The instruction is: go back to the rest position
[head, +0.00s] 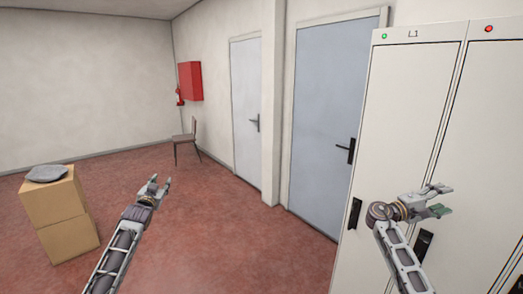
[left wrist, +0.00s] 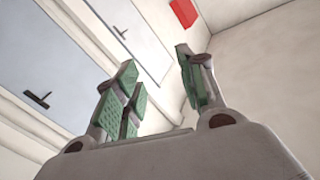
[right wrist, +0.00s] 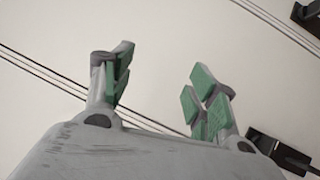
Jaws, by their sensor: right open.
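My left gripper (head: 155,186) is raised in the lower left middle of the head view, over the red floor and apart from everything. In the left wrist view its green-padded fingers (left wrist: 158,88) stand apart with nothing between them. My right gripper (head: 440,200) is in front of the white lockers at the right of the head view. In the right wrist view its fingers (right wrist: 162,88) are spread and empty, with the pale locker front behind them. I cannot tell how close they are to the locker doors.
The locker marked L1 (head: 405,110) has a green light and a dark handle (head: 354,213); its neighbour (head: 495,120) has a red light. Two stacked cardboard boxes (head: 62,215) with a grey item (head: 47,173) on top stand at the left. A chair (head: 185,145) stands by the wall. Open floor lies between.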

